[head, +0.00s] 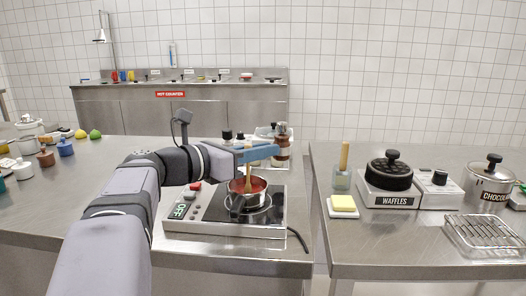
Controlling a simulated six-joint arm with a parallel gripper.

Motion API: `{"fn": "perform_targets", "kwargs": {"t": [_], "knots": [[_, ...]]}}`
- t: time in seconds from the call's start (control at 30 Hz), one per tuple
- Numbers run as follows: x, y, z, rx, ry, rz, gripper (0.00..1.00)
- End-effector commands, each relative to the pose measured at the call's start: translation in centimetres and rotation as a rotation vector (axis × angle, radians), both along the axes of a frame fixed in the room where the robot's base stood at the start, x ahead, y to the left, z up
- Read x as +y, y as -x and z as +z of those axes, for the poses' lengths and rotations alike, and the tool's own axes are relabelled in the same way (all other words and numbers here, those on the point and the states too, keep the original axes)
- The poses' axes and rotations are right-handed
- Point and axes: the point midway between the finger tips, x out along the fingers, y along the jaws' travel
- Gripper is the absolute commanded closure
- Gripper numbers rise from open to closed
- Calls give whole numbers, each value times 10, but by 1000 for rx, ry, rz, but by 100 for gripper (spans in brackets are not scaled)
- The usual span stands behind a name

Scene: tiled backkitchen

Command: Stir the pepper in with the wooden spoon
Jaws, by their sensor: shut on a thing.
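My gripper (276,151) is blue and reaches right from my arm, above the hob. It is shut on a brown pepper mill (282,138) with a grey top, held upright behind and right of the pot. The wooden spoon (248,180) stands in the pot, its handle rising to just below my gripper; its upper end is hidden. The small steel pot (235,187) holds red sauce (258,185) and sits on the hob. Any pepper in the sauce is too small to see.
The hob (204,213) has a lit display at its left. Several small pots and jars stand on the left counter (70,205). A gap parts it from the right counter (400,240), which bears a sponge (343,202), a waffle maker (389,174) and a wire rack (488,234).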

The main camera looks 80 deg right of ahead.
Motion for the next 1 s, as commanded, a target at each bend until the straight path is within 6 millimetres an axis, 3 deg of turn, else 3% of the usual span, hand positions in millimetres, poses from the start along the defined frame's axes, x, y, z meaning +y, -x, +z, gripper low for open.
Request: {"fn": "perform_targets", "kwargs": {"t": [0.37,1.0], "knots": [[0,0,6,0,0,0,100],[0,0,45,0,0,0,100]]}}
